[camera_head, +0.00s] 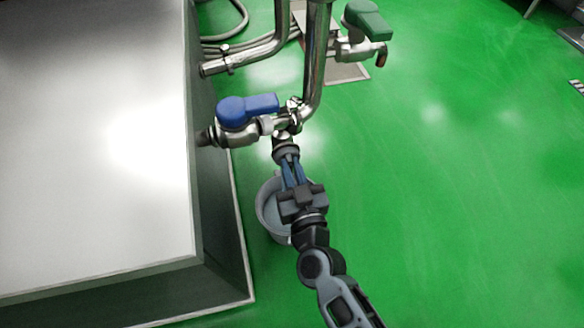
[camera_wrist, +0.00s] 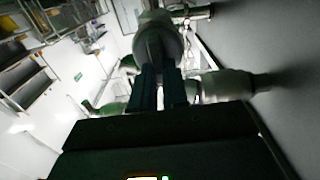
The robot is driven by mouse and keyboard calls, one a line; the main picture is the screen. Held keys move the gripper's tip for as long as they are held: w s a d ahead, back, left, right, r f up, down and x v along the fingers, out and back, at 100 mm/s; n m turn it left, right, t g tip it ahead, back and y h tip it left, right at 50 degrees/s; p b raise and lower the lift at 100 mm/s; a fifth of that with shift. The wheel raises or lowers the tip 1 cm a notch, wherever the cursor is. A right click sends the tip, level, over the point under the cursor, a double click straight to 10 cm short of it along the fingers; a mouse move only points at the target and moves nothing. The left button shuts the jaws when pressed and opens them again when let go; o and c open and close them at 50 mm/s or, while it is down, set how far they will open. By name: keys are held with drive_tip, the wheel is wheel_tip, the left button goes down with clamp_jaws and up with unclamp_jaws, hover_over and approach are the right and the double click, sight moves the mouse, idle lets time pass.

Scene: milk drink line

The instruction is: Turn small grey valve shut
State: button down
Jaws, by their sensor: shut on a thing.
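The small grey valve (camera_head: 285,146) is a round grey knob low on the steel pipework, just below the blue-handled valve. My gripper (camera_head: 289,162) reaches up to it from below, with its fingers shut on the knob. In the wrist view the grey knob (camera_wrist: 158,40) fills the space at the tips of my gripper (camera_wrist: 158,72). The fingers hide part of the knob, and I cannot tell how far it is turned.
A blue-handled valve (camera_head: 244,110) joins the pipe (camera_head: 317,60) just above. A green-handled valve (camera_head: 366,22) is at the upper right. A grey bucket (camera_head: 266,212) stands under my gripper. A large steel tank (camera_head: 95,130) blocks the left; green floor (camera_head: 460,200) is clear right.

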idle(0.4)
drive_tip(key=shift+w+d+f+m+b, duration=0.1)
drive_tip(key=shift+d+f+m+b, duration=0.35)
drive_tip(key=shift+m, duration=2.55)
drive_tip(key=shift+m+b, duration=0.75)
drive_tip(key=shift+m, duration=2.25)
drive_tip(key=shift+w+d+f+m+b, duration=0.1)
drive_tip(key=shift+d+f+m+b, duration=0.35)
drive_tip(key=shift+m, duration=2.55)
drive_tip(key=shift+a+r, duration=0.15)
drive_tip(key=shift+a, duration=0.1)
drive_tip(key=c, duration=1.1)
unclamp_jaws()
drive_tip(key=shift+c, duration=0.2)
